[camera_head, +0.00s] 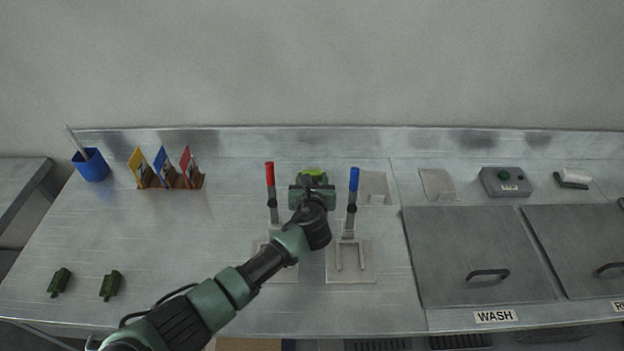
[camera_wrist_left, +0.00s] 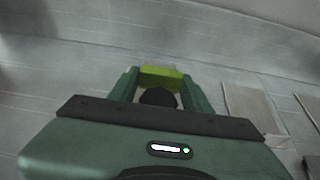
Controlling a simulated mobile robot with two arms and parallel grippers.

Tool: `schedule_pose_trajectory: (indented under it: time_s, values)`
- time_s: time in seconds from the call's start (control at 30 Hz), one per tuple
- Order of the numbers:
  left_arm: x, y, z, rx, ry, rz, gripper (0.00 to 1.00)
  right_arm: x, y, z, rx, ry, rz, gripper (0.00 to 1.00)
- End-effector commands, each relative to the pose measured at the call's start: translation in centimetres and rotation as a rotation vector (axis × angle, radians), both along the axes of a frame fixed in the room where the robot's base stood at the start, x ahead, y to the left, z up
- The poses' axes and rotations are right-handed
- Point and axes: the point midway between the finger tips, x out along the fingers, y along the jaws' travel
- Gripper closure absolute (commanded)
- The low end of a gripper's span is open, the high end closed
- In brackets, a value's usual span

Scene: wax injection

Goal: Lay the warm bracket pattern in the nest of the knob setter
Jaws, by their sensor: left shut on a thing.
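My left gripper (camera_head: 313,184) is shut on a bright yellow-green piece (camera_head: 313,172), which I take as the bracket pattern. The left wrist view shows the piece (camera_wrist_left: 162,77) between the fingers, partly hidden by the gripper. The gripper is over the back middle of the bench, between a red-handled lever (camera_head: 270,175) and a blue-handled lever (camera_head: 354,180). A pale base plate (camera_head: 367,275) with two raised bars lies at the blue lever's foot. The red lever's base plate (camera_head: 287,274) is partly hidden by my arm. I cannot tell which fixture is the knob setter. My right gripper is not in view.
Two dark green pieces (camera_head: 60,282) (camera_head: 110,286) lie at front left. A blue cup (camera_head: 91,165) and a card rack (camera_head: 176,182) stand at back left. Flat pale plates (camera_head: 376,186) (camera_head: 437,184), a button box (camera_head: 505,182) and a lidded WASH basin (camera_head: 480,250) are at right.

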Motion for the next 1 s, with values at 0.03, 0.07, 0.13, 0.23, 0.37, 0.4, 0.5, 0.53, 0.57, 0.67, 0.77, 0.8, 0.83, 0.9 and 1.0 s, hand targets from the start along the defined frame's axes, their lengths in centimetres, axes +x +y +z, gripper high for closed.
schedule_pose_trajectory:
  time_s: [0.03,0.07,0.13,0.23,0.37,0.4,0.5,0.53,0.57,0.67,0.77,0.8,0.83,0.9,1.0]
  values:
    - [0.0,0.0,0.1,0.0,0.0,0.0,0.9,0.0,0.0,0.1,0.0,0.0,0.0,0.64]
    - [0.0,0.0,0.1,0.0,0.0,0.0,0.9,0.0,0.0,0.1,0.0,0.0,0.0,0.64]
    - [0.0,0.0,0.1,0.001,0.0,0.0,0.9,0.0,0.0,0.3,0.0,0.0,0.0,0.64]
    - [0.0,0.0,0.1,0.0,0.0,0.0,0.9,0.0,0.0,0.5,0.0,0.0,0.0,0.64]
    - [0.0,0.0,0.0,-0.001,0.0,0.0,0.9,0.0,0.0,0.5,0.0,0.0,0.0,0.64]
    - [0.0,0.0,0.0,-0.001,0.0,0.0,0.9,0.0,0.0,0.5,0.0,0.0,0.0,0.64]
    - [0.0,0.0,0.0,-0.001,0.0,0.0,0.9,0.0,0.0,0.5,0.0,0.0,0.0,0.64]
    - [0.0,0.0,0.0,-0.001,0.0,0.0,0.9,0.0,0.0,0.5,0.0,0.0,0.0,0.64]
    - [0.0,0.0,0.0,-0.001,0.0,0.0,0.9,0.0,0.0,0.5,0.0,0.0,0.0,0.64]
    - [0.0,0.0,-0.1,0.0,0.0,0.0,0.9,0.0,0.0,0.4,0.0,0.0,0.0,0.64]
    - [0.0,0.0,-0.4,0.0,0.0,0.0,0.9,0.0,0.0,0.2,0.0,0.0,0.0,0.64]
    - [0.0,0.0,-0.5,0.0,0.0,0.0,0.9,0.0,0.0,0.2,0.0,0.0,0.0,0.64]
    - [0.0,0.0,-0.5,0.0,0.0,0.0,0.9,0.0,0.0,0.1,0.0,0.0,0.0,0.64]
    - [0.0,0.0,-0.7,0.0,0.0,0.0,0.9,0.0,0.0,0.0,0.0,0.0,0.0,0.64]
    - [0.0,0.0,-1.0,0.0,0.0,0.0,0.9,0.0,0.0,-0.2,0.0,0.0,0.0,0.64]
